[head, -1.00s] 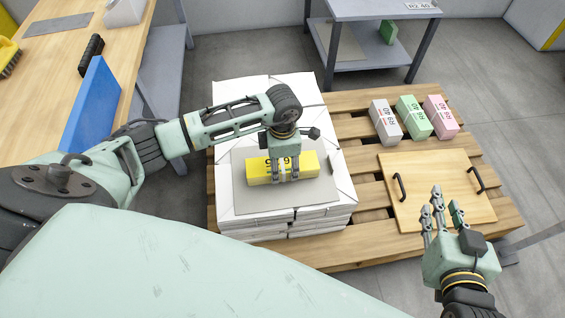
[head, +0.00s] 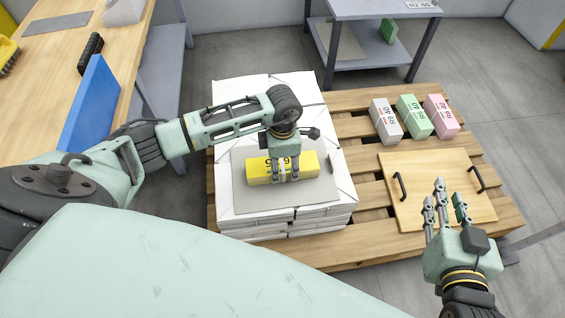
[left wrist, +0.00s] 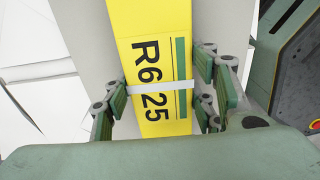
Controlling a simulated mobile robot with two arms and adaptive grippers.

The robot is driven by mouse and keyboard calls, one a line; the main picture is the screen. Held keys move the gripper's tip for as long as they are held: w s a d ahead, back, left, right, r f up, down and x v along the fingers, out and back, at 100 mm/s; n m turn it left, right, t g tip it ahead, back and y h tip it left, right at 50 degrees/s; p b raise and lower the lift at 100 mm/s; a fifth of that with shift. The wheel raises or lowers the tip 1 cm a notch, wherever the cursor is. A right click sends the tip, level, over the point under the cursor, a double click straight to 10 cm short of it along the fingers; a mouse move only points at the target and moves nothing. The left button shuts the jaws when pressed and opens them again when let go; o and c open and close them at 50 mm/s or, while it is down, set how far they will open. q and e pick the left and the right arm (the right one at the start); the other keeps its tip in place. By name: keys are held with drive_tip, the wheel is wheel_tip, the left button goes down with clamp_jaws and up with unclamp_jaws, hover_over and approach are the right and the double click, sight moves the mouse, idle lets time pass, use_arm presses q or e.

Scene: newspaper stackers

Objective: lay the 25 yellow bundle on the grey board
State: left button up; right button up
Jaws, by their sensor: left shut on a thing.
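The yellow bundle (head: 310,165) is on the grey board (head: 265,201), which lies on top of stacked white paper. In the left wrist view the yellow bundle (left wrist: 155,55) shows "R6 25" and a white band. My left gripper (head: 286,178) is above the bundle with its fingers down both sides. In the left wrist view the fingers of my left gripper (left wrist: 160,100) are shut on it across the band. Whether the bundle's underside touches the board is hard to tell. My right gripper (head: 442,205) is open and empty, over the front of the wooden board.
White, green and pink bundles (head: 414,118) stand in a row at the back right of the wooden pallet (head: 350,100). A wooden board with two black handles (head: 430,170) lies on the pallet. A workbench (head: 50,80) is at the left.

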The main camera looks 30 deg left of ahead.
use_arm(q)
drive_tip(key=o, duration=1.9)
drive_tip(key=shift+c, duration=0.2)
drive_tip(key=shift+f, duration=0.1)
wheel_tip(320, 180, up, 12)
